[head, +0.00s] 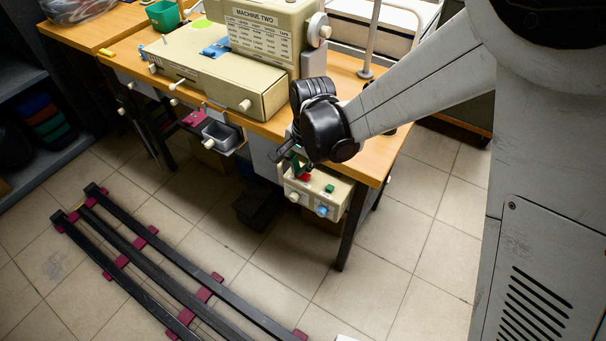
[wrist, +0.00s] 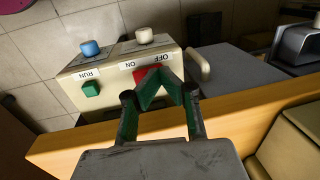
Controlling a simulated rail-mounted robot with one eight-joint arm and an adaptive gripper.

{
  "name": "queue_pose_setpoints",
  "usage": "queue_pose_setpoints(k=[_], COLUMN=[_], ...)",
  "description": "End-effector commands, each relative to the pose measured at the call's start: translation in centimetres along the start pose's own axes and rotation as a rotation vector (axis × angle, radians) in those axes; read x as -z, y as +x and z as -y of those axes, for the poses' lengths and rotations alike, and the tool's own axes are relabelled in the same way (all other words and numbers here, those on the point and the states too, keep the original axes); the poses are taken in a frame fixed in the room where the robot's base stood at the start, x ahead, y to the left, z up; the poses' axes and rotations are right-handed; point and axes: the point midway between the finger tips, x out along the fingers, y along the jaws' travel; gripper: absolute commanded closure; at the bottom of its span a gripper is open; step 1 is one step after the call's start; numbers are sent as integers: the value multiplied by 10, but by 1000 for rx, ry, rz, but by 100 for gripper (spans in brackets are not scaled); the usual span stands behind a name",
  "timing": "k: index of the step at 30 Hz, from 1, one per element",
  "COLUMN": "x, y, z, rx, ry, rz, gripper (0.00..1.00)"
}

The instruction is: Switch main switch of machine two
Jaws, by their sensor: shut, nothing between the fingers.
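The control box (head: 318,201) of machine two hangs under the table's right front edge. In the wrist view its cream face (wrist: 118,66) shows a red switch (wrist: 143,74) by an upside-down ON/OFF label (wrist: 139,60), and a green button (wrist: 91,88) by a RUN label. A white knob (wrist: 144,35) and a blue knob (wrist: 90,48) stick out of its side. My gripper (wrist: 160,74) is shut and empty, its green-padded fingertips overlapping the red switch in view; I cannot tell whether they touch it. In the head view my gripper (head: 300,171) is just above the box.
The sewing machine (head: 262,38) labelled MACHINE TWO stands on the wooden table (head: 270,128). A grey panel (wrist: 235,72) and a pale handle (wrist: 197,66) lie beside the box. Black rails (head: 150,262) run along the tiled floor. The floor right of the table is clear.

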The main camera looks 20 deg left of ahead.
Motion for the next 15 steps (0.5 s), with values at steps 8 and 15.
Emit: queue_pose_setpoints(k=[8, 15], x=[0, 0], y=[-6, -26], z=[0, 0], rx=[0, 0], ry=[0, 0], rz=[0, 0], gripper=[100, 100])
